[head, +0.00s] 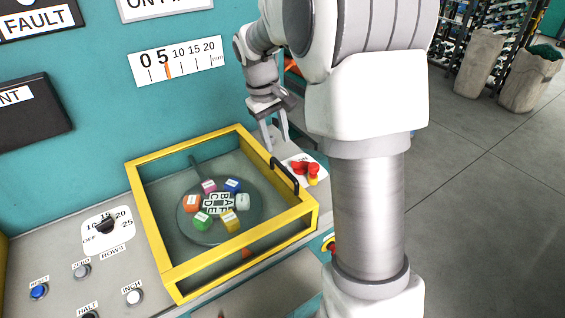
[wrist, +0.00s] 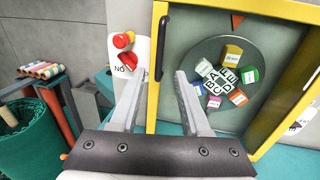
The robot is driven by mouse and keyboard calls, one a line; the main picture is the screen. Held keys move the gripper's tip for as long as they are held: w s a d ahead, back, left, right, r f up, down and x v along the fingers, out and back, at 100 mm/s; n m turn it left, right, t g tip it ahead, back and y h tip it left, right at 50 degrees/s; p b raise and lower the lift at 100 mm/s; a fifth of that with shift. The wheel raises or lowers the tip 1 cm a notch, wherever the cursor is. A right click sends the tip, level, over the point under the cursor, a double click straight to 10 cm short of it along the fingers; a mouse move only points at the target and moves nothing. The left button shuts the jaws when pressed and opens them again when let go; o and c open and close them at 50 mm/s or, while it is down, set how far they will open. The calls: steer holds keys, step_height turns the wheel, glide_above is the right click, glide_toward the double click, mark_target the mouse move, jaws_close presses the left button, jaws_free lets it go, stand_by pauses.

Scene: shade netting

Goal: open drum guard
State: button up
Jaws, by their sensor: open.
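The drum guard (head: 309,211) is a yellow frame with a clear panel, lying down over a round dark drum (head: 188,222) that carries coloured lettered blocks. In the wrist view the guard's yellow frame (wrist: 157,95) stands at the right. A black bar handle (head: 285,177) is on the guard's right side in the head view. The handle also shows in the wrist view (wrist: 160,49), beyond the fingertips and roughly between them. My gripper (head: 276,145) is open and empty near the guard's far right corner; it also shows in the wrist view (wrist: 161,73). I see no contact with the handle.
A red and yellow switch (head: 308,171) sits on a white plate close to the handle. A black rotary knob (head: 106,225) and several push buttons are on the panel left of the guard. The teal wall (head: 100,105) rises behind. Open floor lies right.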

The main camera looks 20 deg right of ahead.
mark_target(284, 168)
steer(key=f, duration=0.3)
steer(key=d+f, duration=0.1)
steer(key=f, duration=0.2)
steer(key=d+f, duration=0.1)
steer(key=f, duration=0.2)
steer(key=shift+w+f, duration=0.15)
steer(key=shift+w, duration=0.05)
jaws_close()
steer(key=shift+a, duration=0.1)
stand_by(0.9)
